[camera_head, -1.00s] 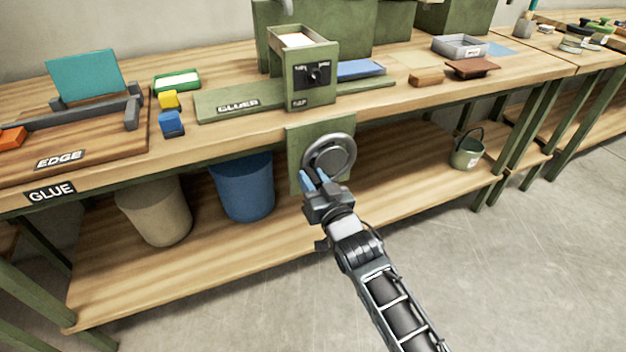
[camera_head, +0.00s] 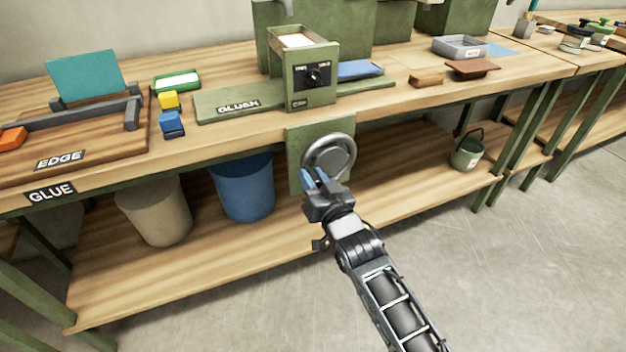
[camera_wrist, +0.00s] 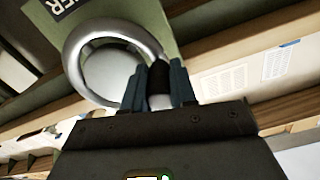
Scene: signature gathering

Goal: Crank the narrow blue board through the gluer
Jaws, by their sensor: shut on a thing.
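The gluer (camera_head: 312,90) is a green machine on the bench, with a dark dial panel on its front and an open top holding pale material. A blue board (camera_head: 360,69) lies on the gluer's bed, on the right side of the housing. The round grey crank wheel (camera_head: 345,143) is mounted on a green plate below the bench edge. My gripper (camera_head: 312,178) is at the wheel's lower left. In the wrist view its blue fingers (camera_wrist: 160,84) are shut around a dark grip on the wheel's rim (camera_wrist: 72,55).
A blue bin (camera_head: 246,190) and a beige bin (camera_head: 157,210) stand on the lower shelf at left, a green bucket (camera_head: 467,150) at right. On the bench are an edge fixture (camera_head: 75,150), blocks, a grey tray (camera_head: 460,47) and a brown piece (camera_head: 472,67).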

